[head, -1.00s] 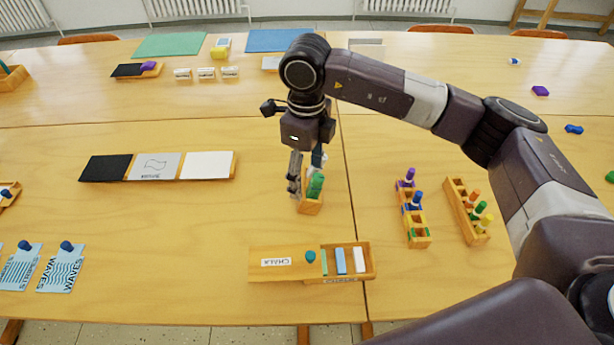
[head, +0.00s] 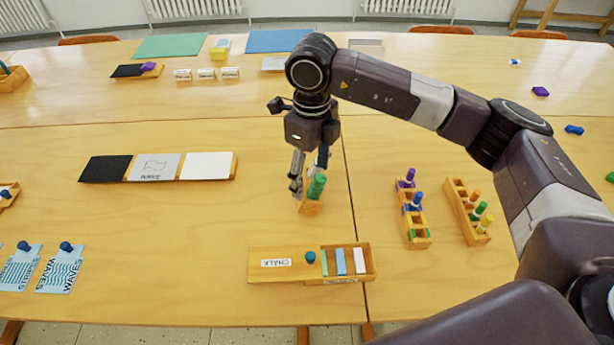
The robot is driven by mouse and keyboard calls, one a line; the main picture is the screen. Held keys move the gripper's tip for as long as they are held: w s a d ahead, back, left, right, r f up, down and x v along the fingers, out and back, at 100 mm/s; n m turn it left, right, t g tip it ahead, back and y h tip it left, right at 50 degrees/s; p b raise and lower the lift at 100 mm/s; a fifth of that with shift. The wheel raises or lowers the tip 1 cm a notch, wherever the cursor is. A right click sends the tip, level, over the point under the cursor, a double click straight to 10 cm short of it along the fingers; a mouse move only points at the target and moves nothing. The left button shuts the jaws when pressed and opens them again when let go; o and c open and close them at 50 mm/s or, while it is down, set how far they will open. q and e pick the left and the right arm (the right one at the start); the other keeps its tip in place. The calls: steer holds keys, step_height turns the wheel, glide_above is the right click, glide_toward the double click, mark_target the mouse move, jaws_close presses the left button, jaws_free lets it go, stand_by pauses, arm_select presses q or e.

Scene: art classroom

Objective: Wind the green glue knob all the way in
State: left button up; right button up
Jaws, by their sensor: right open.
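The green glue stick (head: 316,188) stands in a small wooden holder (head: 311,206) near the middle of the table. My right gripper (head: 307,180) points down at the holder from above, with its fingers close around or beside the green stick. The fingers are open. I cannot tell whether a finger touches the stick. The knob itself is not clearly made out, as the fingers and holder cover part of the stick. My left gripper is not in view.
A wooden chalk box (head: 285,274) lies in front of the holder. Two wooden racks with coloured sticks (head: 418,235) (head: 456,198) stand to the right. A board with black, grey and white panels (head: 208,166) lies to the left. The table between them is clear.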

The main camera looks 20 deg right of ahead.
steer(key=shift+s+d, duration=0.2)
steer(key=shift+d, duration=0.4)
jaws_close()
stand_by(0.7)
stand_by(1.1)
jaws_free()
stand_by(0.4)
stand_by(0.6)
